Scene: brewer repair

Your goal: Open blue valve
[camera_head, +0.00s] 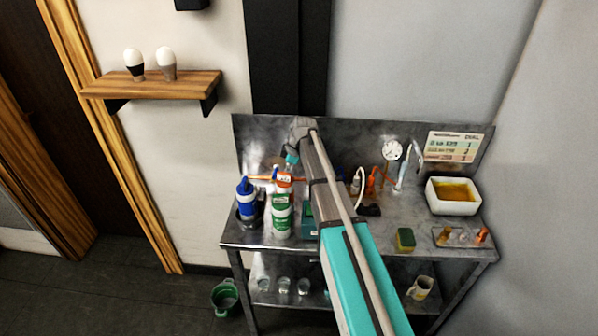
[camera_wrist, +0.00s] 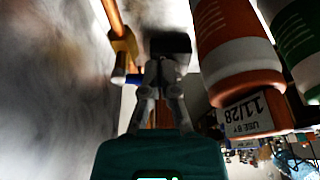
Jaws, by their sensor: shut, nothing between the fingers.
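In the wrist view a small blue piece (camera_wrist: 132,79), which looks like the blue valve's handle, sits just below a brass fitting (camera_wrist: 124,46) on a copper pipe (camera_wrist: 112,16). My gripper (camera_wrist: 162,72) is shut and empty, with its fingertips immediately to the right of the blue piece. I cannot tell whether they touch it. In the head view my gripper (camera_head: 291,160) is at the bench's back left, above the bottles, and its fingertips are hard to make out. The blue valve cannot be made out there; the copper pipe (camera_head: 262,178) shows behind the bottles.
An orange bottle (camera_wrist: 236,45) stands close to the right of my fingers, with a green bottle (camera_wrist: 297,30) beyond it. On the metal bench, a blue bottle (camera_head: 246,198) and a green-and-white bottle (camera_head: 281,216) stand in front. A white basin (camera_head: 453,205) and sponge (camera_head: 405,239) are on the right.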

